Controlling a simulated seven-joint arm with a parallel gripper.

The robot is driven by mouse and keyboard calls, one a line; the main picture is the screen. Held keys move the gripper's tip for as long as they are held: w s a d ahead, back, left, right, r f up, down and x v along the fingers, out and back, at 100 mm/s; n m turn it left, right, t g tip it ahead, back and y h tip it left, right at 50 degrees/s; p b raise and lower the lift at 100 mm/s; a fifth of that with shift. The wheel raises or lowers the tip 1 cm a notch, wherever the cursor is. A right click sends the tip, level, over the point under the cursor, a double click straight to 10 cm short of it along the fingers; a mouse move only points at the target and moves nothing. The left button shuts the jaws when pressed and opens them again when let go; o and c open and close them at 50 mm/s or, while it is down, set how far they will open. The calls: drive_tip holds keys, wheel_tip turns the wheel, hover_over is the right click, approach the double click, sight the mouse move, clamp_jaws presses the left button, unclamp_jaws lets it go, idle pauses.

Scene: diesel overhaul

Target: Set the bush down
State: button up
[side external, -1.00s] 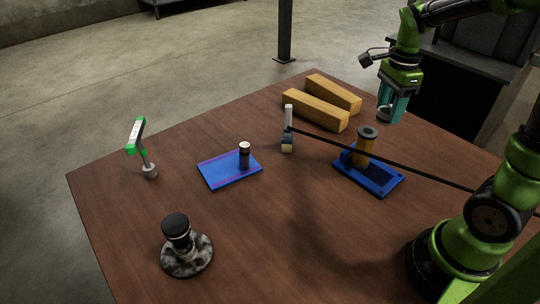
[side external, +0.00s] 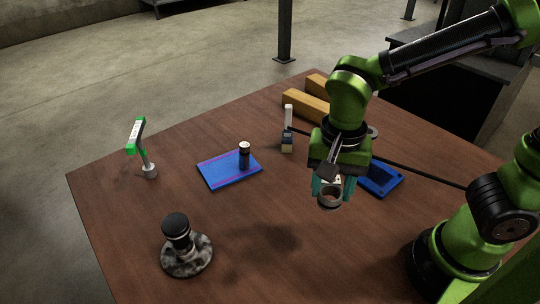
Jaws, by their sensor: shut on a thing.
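My gripper (side external: 331,188) hangs above the front middle of the wooden table, pointing down. It is shut on the bush (side external: 329,200), a short dark grey ring with an open bore. The bush is held in the air, apart from the table. The gripper's teal fingers show on both sides of it.
A blue mat (side external: 215,172) carries a small dark cylinder (side external: 244,155). A black-knobbed part (side external: 177,232) on a mottled disc stands at front left. A green-and-white tool (side external: 138,135) stands at far left. Yellow wooden blocks (side external: 303,106) lie behind. The table's front middle is clear.

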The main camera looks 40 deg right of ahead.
drive_tip(key=f, duration=0.8)
drive_tip(key=shift+w+a+f, duration=0.15)
drive_tip(key=shift+w+a, duration=0.05)
drive_tip(key=shift+w, duration=0.15)
drive_tip(key=w+a, duration=0.2)
drive_tip(key=w, duration=0.2)
drive_tip(key=w+a+f, duration=0.1)
drive_tip(key=w+a, duration=0.2)
drive_tip(key=w, duration=0.1)
drive_tip(key=w+a, duration=0.2)
drive_tip(key=w, duration=0.3)
drive_tip(key=shift+a+f, duration=0.25)
drive_tip(key=shift+w+f, duration=0.1)
drive_tip(key=shift+f, duration=1.65)
drive_tip(key=o, duration=1.1)
drive_tip(key=shift+f, duration=0.15)
drive_tip(key=shift+c, duration=0.2)
